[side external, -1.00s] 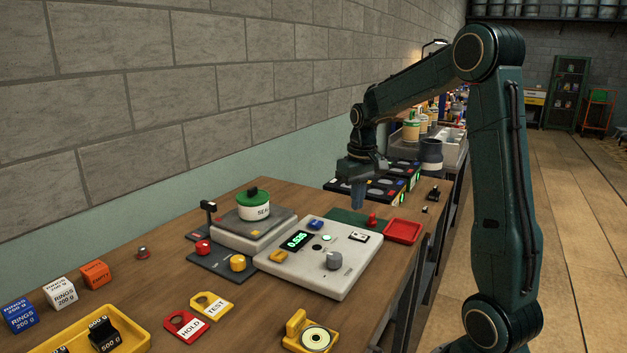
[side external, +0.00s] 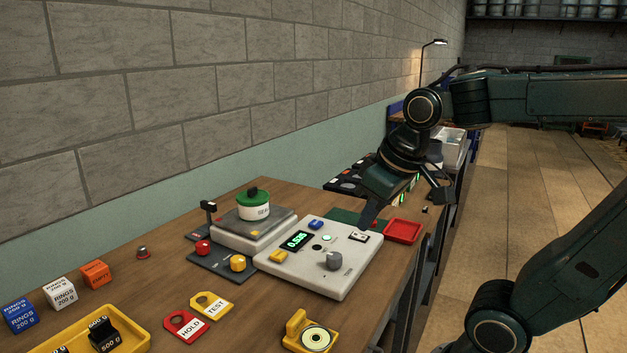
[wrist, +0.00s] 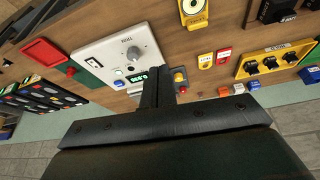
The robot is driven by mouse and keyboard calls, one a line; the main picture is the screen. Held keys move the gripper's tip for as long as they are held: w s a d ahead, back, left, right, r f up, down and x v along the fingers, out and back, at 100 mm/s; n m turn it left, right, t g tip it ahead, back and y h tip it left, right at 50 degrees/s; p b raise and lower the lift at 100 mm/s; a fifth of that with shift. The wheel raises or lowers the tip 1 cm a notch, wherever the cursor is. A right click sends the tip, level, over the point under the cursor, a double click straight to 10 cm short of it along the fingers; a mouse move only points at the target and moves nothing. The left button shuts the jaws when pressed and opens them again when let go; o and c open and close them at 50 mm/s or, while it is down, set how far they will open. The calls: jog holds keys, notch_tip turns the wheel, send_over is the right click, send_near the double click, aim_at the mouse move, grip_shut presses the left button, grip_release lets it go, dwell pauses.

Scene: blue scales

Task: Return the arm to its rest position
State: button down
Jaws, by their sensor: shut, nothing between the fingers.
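My gripper (side external: 370,222) hangs tilted over the far right part of the bench, beyond the scale panel, with its jaws shut and nothing held. In the wrist view the gripper's closed fingers (wrist: 158,90) point toward the bench. The pale scale panel (side external: 318,278) has a green lit display (side external: 299,240) and a grey knob (side external: 334,261). Beside it stands the grey scale (side external: 236,238) with a white, green-lidded tub (side external: 253,205) marked SEAL on it. Part of the bench behind the gripper is hidden.
A red tray (side external: 403,231) lies close right of the gripper. Dark racks (side external: 350,182) stand behind. HOLD (side external: 184,326) and TEST (side external: 212,305) tags, boxes (side external: 60,292) and a yellow tray (side external: 130,318) fill the front.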

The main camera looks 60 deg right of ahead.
jog(key=shift+n+t+y, duration=0.3)
jog(key=shift+n+t, duration=0.3)
jog(key=shift+s+a+f, duration=0.15)
jog(key=shift+s+a, duration=0.4)
jog(key=shift+s, duration=0.25)
jog(key=shift+s+a+f, duration=0.2)
jog(key=shift+s+a, duration=0.35)
jog(key=shift+s, duration=0.25)
jog(key=shift+s+a+f, duration=0.15)
jog(key=shift+s+a, duration=0.4)
jog(key=shift+s, duration=0.25)
